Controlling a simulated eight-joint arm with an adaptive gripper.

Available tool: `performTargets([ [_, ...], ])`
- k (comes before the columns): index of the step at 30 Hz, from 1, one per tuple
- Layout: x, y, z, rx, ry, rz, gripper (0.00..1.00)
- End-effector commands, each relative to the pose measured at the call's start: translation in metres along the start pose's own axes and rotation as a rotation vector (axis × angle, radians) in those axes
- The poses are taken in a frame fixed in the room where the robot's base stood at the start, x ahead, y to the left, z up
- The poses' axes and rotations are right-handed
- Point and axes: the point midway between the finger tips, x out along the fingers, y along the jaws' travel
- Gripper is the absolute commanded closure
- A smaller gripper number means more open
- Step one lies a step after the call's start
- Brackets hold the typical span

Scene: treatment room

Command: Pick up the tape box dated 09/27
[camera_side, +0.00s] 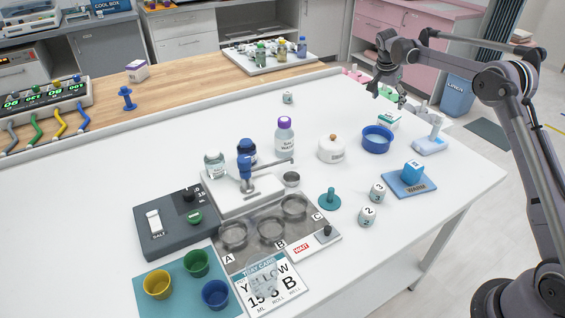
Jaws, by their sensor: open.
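Two small boxes could be tape boxes, but no date is readable on either. A white box with a green top (389,120) is at the right rear of the white table, behind the blue bowl. A white box with a purple band (137,71) stands on the wooden counter at the upper left. My gripper (388,97) is open and empty, pointing down. In the picture it is just above the green-topped box, apart from it; the exact height gap is hard to judge.
Close by are the blue bowl (377,139), a white lidded pot (332,149) and a white-and-blue device (431,138). A purple-capped bottle (284,136) stands farther left. The tray-card station (268,282) and cups fill the front. The table's left rear is mostly clear.

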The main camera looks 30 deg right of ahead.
Motion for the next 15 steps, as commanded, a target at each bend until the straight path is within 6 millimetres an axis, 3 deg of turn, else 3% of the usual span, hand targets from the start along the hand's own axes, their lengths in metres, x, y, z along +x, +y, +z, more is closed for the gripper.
performTargets([
  [9,0.043,0.0,-0.001,0.001,-0.001,0.001,0.19],
  [15,0.056,0.001,-0.001,0.001,-0.001,0.001,0.19],
])
